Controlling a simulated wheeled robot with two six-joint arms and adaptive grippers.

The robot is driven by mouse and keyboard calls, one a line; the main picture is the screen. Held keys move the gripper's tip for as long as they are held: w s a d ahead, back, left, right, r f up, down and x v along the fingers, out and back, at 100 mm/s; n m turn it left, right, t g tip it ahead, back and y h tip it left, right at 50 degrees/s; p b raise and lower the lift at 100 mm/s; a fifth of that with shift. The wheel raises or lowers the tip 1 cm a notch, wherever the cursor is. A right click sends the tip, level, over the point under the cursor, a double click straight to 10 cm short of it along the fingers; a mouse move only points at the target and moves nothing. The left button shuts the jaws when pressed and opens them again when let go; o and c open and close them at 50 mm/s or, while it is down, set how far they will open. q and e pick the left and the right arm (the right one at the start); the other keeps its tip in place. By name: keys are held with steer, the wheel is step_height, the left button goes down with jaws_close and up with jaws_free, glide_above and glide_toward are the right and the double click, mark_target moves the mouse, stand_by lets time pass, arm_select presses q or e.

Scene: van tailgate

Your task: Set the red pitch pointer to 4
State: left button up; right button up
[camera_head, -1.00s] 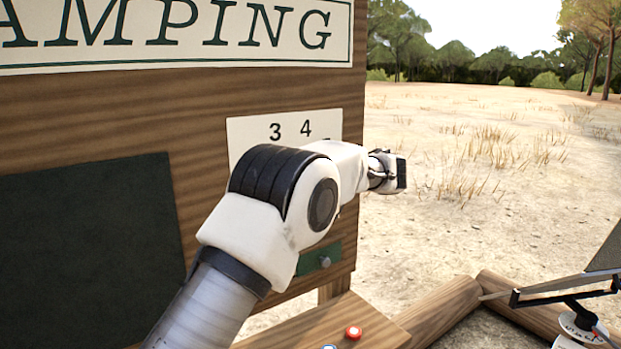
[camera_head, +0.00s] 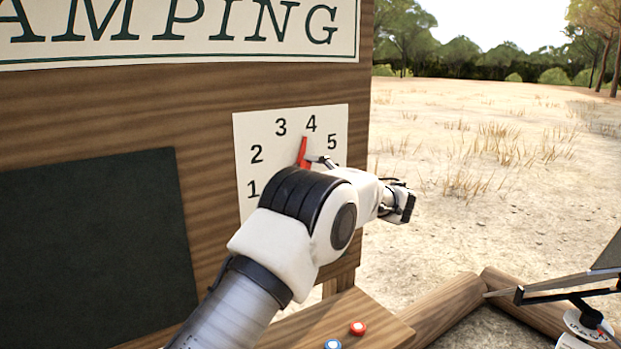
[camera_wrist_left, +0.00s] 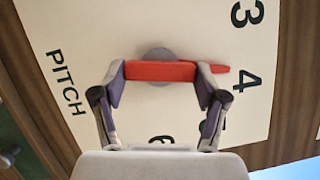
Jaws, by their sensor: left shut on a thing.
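The white dial card (camera_head: 256,208) is on the brown wooden board, with black numbers around it. The red pitch pointer (camera_head: 303,152) shows above my left arm and points up, its tip between 3 and 4, nearer the 4. In the left wrist view, the pointer (camera_wrist_left: 160,71) lies across the grey hub, its thin tip to the right, between 3 and 4. My left gripper (camera_wrist_left: 160,78) is shut on the pointer, with a finger at each end of its thick part. In the head view my left wrist hides the lower dial.
A dark panel (camera_head: 95,240) is on the board at left. A wooden ledge (camera_head: 385,335) below carries a red button (camera_head: 358,328) and a blue button (camera_head: 333,344). Logs (camera_head: 450,308) lie on the sandy ground at right. Space right of the board is open.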

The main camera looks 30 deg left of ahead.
arm_select(q)
steer(key=shift+f+m+y, duration=0.15)
steer(key=shift+m+y, duration=0.15)
steer(key=shift+m, duration=0.5)
steer(key=o, duration=1.7)
steer(key=shift+a, duration=0.1)
steer(key=d, duration=0.4)
steer(key=d+f, duration=0.1)
steer(key=d, duration=0.7)
steer(key=shift+s+f, duration=0.15)
steer(key=shift+f, duration=0.2)
steer(key=shift+a, duration=0.1)
